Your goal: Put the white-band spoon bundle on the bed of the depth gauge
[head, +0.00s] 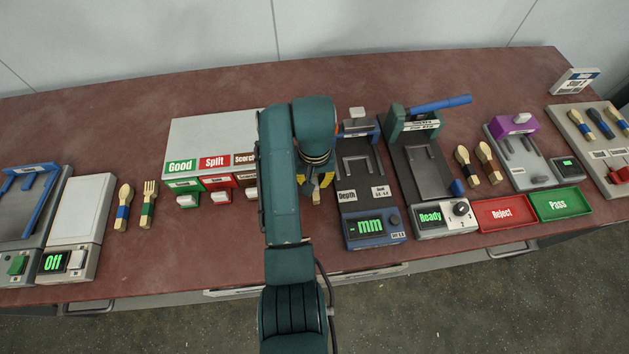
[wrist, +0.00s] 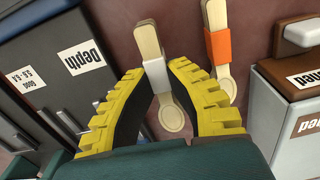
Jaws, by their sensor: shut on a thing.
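The white-band spoon bundle (wrist: 154,68) is between the yellow fingertips of my gripper (wrist: 157,80) in the wrist view, gripped at its white band. Its round bowl end points toward my palm. I cannot tell whether it touches the table. In the head view my gripper (head: 318,186) is just left of the depth gauge, mostly hidden behind my arm. The depth gauge (head: 359,185) has a dark bed, a blue readout box showing "mm" and a "Depth" label. Its bed also shows at the left of the wrist view (wrist: 55,55), with nothing seen lying on it.
An orange-band spoon bundle (wrist: 217,45) lies close beside the held one. The sorting box (head: 212,175) with Good, Split and Scorch labels stands left of my arm. A blue-handled press (head: 420,165) stands right of the gauge. Red Reject (head: 503,213) and green Pass (head: 562,204) trays lie farther right.

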